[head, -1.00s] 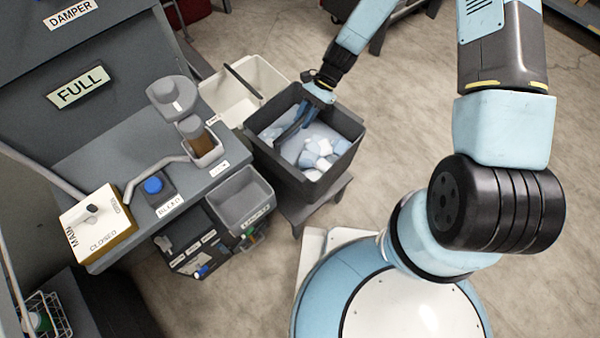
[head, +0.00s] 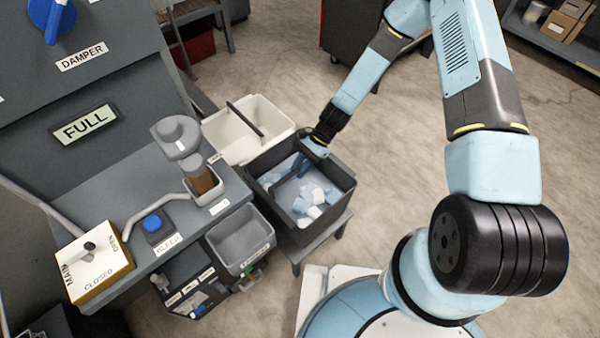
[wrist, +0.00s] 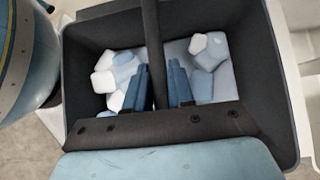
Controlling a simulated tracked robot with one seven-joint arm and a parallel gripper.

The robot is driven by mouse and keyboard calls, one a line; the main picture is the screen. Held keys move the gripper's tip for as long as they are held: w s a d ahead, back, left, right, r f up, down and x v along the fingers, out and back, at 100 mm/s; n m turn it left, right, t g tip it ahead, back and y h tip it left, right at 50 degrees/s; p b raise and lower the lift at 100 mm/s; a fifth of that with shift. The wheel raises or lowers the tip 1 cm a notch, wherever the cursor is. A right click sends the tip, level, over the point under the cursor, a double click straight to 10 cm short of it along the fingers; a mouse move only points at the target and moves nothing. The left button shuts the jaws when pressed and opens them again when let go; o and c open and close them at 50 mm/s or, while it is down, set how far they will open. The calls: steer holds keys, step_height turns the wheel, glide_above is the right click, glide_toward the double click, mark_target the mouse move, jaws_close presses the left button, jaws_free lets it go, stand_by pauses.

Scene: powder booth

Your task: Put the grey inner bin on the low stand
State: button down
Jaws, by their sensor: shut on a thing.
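The grey inner bin (head: 335,208) is dark, open-topped and upright, with white and pale blue lumps in the bottom. It also fills much of the wrist view (wrist: 82,62). A dark bar handle (wrist: 151,45) spans it. My gripper (head: 300,166) reaches down inside the rim, its blue fingers (wrist: 160,88) on either side of the handle and shut on it. The low stand (head: 322,239) is directly under the bin in the head view, its edge and legs showing. The bin's underside is hidden, so I cannot tell whether it touches the stand.
A cream bin (head: 219,137) with a dark bar stands close behind the bin. A small light grey bin (head: 262,243) and the booth's grey ledge (head: 105,205) are close on the left. Open floor (head: 410,185) lies to the right.

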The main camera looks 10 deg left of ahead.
steer(key=shift+f, duration=1.5)
steer(key=c, duration=1)
jaws_free()
